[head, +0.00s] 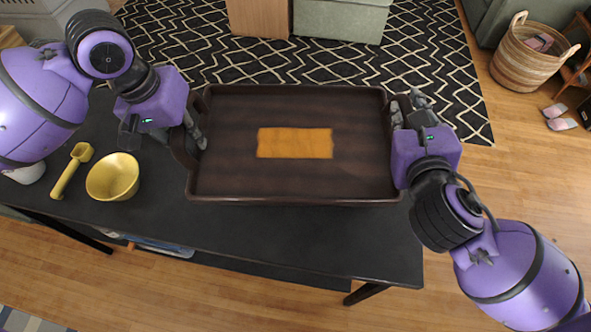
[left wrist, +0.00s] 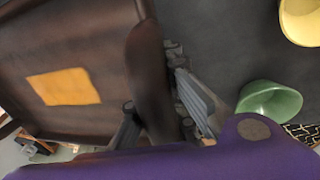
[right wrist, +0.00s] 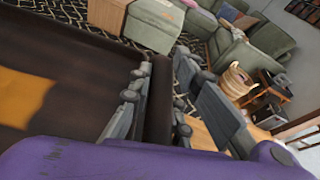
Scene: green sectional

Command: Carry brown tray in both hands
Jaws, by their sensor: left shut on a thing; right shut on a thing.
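The brown tray (head: 230,170) is a dark rectangular tray with raised sides, seen over the far part of the black table in the head view. An orange cloth-like rectangle (head: 294,143) lies flat in its middle. My left gripper (head: 195,135) is shut on the tray's left side. The left wrist view shows its fingers (left wrist: 160,115) on both sides of the tray wall (left wrist: 150,80). My right gripper (head: 398,115) is shut on the tray's right side, and the right wrist view shows its fingers (right wrist: 158,110) astride that wall. I cannot tell whether the tray touches the table.
The black table (head: 290,240) holds a yellow bowl (head: 113,177) and a yellow scoop (head: 71,170) left of the tray. A green bowl (left wrist: 270,102) shows in the left wrist view. A patterned rug (head: 200,45), green sofa and wicker basket (head: 528,52) are beyond. The table's front strip is clear.

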